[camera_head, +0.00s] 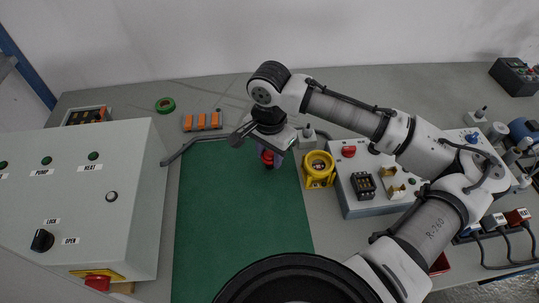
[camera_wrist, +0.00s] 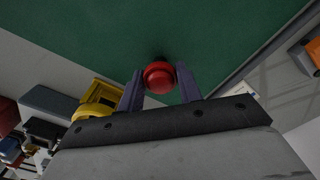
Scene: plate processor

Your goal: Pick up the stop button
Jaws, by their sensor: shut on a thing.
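The stop button is a round red cap on a dark base. In the wrist view the stop button (camera_wrist: 159,77) sits between the two fingers of my gripper (camera_wrist: 160,84), which is shut on it. In the head view the stop button (camera_head: 267,157) shows as a small red spot under my gripper (camera_head: 272,152), over the upper right part of the green mat (camera_head: 235,220). The gripper hides part of its body. I cannot tell whether its base touches the mat.
A yellow ring-shaped fixture (camera_head: 319,168) stands close to the right of my gripper. Right of it is a grey panel (camera_head: 360,208) with a red button and switches. A large control cabinet (camera_head: 110,210) stands at left.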

